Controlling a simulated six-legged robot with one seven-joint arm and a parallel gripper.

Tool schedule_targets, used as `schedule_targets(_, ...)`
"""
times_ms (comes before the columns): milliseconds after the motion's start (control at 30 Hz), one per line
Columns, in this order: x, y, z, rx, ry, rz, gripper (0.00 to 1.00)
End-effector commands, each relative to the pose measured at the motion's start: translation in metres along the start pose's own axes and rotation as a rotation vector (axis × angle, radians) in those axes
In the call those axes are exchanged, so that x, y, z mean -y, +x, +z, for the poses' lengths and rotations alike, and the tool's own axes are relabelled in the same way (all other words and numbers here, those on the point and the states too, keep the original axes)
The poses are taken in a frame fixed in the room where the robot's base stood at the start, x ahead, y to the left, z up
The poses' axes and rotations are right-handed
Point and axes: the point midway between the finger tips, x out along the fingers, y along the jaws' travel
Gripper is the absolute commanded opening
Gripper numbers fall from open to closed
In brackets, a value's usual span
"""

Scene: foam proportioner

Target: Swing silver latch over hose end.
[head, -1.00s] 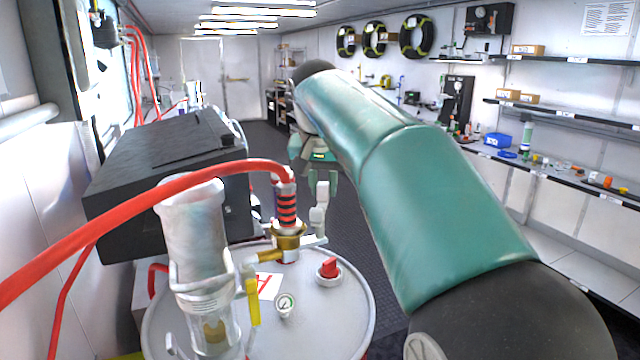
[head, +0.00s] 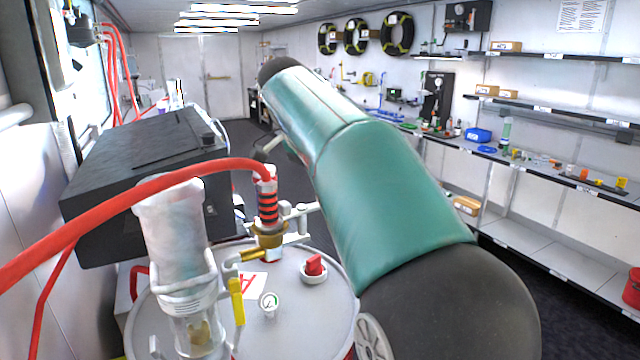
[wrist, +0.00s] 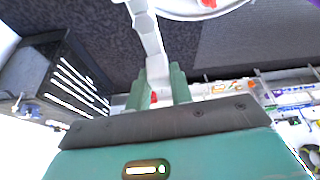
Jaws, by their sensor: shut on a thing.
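The silver latch (head: 303,209) is at the brass fitting (head: 268,240) on the drum and runs right until my arm hides it. The hose end (head: 267,200), with dark bands on red, stands upright in this fitting, left of the latch. In the wrist view the pale latch (wrist: 148,38) runs down from the drum to between my gripper's green fingers. My gripper (wrist: 160,78) is shut on the latch's outer end. In the head view, my green arm hides the fingers. The latch lies beside the hose end, not over it.
A black box (head: 140,150) stands behind. Shelves (head: 560,170) line the right wall.

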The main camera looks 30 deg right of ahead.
Motion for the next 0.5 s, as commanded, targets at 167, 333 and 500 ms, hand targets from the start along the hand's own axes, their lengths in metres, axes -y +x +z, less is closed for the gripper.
schedule_targets(167, -0.0042, -0.001, 0.0005, 0.0, 0.077, 0.031, 0.0)
schedule_targets(333, -0.0064, -0.001, 0.0005, 0.0, 0.118, 0.047, 0.0)
schedule_targets(500, -0.0073, -0.001, 0.0005, 0.0, 0.133, 0.053, 0.0)
